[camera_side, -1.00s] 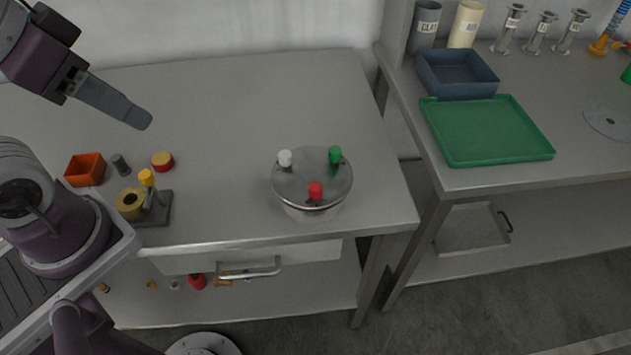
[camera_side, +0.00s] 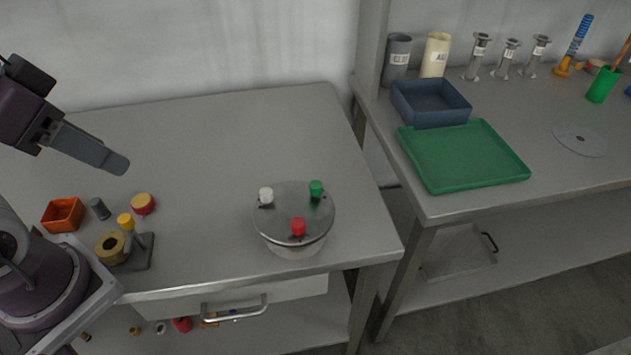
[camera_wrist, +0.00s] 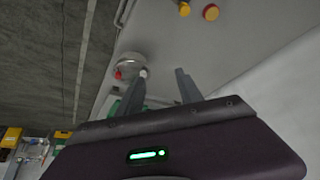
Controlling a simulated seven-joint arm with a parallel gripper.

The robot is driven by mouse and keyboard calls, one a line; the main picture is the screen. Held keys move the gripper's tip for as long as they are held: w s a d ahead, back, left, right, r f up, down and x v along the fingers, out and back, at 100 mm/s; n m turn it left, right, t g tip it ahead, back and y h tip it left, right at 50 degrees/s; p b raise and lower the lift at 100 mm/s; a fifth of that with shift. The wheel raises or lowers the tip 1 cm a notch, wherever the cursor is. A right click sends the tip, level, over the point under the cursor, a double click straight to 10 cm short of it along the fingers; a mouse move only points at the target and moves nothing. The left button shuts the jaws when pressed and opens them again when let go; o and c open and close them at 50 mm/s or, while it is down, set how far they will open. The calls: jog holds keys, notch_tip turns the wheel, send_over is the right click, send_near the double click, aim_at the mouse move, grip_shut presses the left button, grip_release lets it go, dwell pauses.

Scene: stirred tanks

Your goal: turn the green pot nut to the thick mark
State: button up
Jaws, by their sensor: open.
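The green pot nut (camera_side: 316,188) stands at the back right of the lid of a round metal pot (camera_side: 290,247) on the grey table. A white nut (camera_side: 266,195) is at the lid's back left and a red nut (camera_side: 298,227) at its front. The marks by the nuts are too small to read. My gripper (camera_side: 122,165) is above the left part of the table, well away from the pot. In the wrist view my gripper (camera_wrist: 158,85) has its two fingers apart with nothing between them. The pot (camera_wrist: 130,62) shows beyond the fingers, with its red and white nuts; the green nut is not clear there.
Left of the pot are an orange box (camera_side: 63,214), a grey cylinder (camera_side: 99,208), a red-yellow knob (camera_side: 143,204) and a stand with a brass ring (camera_side: 110,248). A second table at right holds a green tray (camera_side: 465,187) and a blue bin (camera_side: 432,119). Table between gripper and pot is clear.

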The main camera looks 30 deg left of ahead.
jog(key=w+d+r+n+g, duration=0.2)
jog(key=w+d, duration=0.1)
jog(key=w, duration=0.5)
jog(key=n+g, duration=0.4)
send_over(316, 184)
notch_tip(316, 184, down, 13)
jog(key=shift+s+f, duration=0.1)
notch_tip(316, 184, down, 6)
jog(key=shift+f, duration=0.5)
grip_shut()
